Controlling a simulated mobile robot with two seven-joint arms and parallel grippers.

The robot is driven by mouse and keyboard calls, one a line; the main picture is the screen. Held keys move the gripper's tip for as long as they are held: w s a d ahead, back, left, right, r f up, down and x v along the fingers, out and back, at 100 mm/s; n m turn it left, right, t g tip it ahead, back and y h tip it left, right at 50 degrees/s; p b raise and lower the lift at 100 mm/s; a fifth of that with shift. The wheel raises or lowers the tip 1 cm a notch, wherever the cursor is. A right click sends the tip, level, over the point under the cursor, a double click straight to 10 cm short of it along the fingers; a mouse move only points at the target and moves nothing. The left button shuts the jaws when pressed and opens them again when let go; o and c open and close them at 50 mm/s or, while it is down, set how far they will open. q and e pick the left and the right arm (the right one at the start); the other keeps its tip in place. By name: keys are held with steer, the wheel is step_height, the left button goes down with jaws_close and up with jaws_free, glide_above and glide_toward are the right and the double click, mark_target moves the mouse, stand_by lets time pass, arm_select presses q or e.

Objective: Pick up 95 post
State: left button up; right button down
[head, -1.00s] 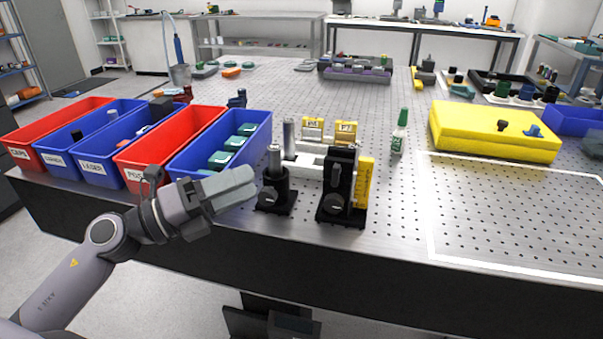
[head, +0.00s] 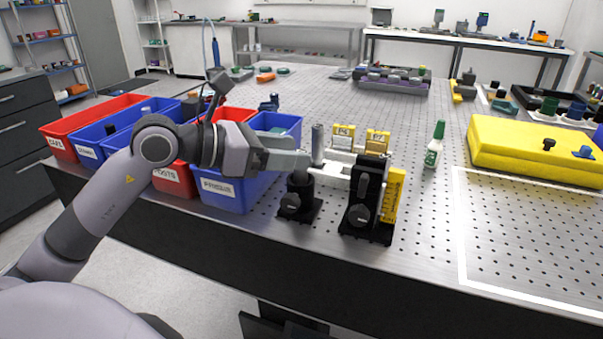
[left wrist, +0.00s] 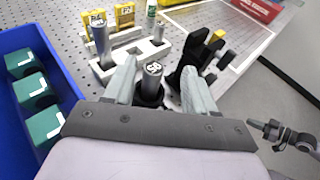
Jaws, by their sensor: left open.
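A silver post stands upright in a black holder (head: 299,203) near the table's front edge. In the left wrist view the post's top (left wrist: 152,69), with a small number I cannot read for certain, shows between my fingers. My left gripper (head: 300,161) is open around this post, one finger on each side; contact is not clear. In the head view the fingers hide most of the post. A second silver post (head: 318,143) stands behind, in a white rack (head: 340,156); it also shows in the left wrist view (left wrist: 99,36). Part of my right arm shows small at the left wrist view's right edge.
A black mount (head: 368,200) with a yellow piece stands right of the holder. Blue bin (head: 222,195) and red bin (head: 172,180) stand left. A green-white bottle (head: 434,147) and yellow block (head: 540,148) are farther right. The white-outlined area (head: 530,235) is clear.

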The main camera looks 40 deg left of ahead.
arm_select(q)
steer(key=x, duration=0.1)
steer(key=p+x, duration=0.1)
steer(key=x, duration=0.1)
steer(key=shift+w+a+f, duration=0.2)
steer(key=shift+w+f, duration=0.1)
steer(key=shift+w, duration=0.1)
steer(key=shift+w+d+f, duration=0.3)
steer(key=shift+w+d, duration=0.05)
steer(key=shift+w, duration=0.2)
jaws_close()
